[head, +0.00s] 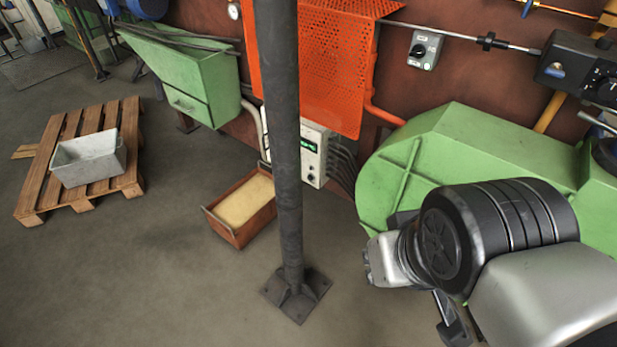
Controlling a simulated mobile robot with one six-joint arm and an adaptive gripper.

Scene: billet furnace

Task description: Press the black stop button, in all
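A small grey control box (425,49) is mounted on the brown wall at the upper right, with a dark round knob or button (418,50) on its face. Its labels are too small to read, so I cannot tell if this is the black stop button. A pale control box (312,153) with a green lit display and small dark controls sits low behind the post, partly hidden by it. My arm reaches in from the lower right. Of my gripper (451,322), only a dark part shows below the wrist; the rest is hidden. It is well below the grey box and apart from it.
A dark post (287,150) on a floor plate stands in front. A green machine housing (450,160) is behind my arm. An orange perforated guard (335,60), a rusty tray (237,232) and a pallet (38,175) with a grey bin (88,158) are left. Front-left floor is clear.

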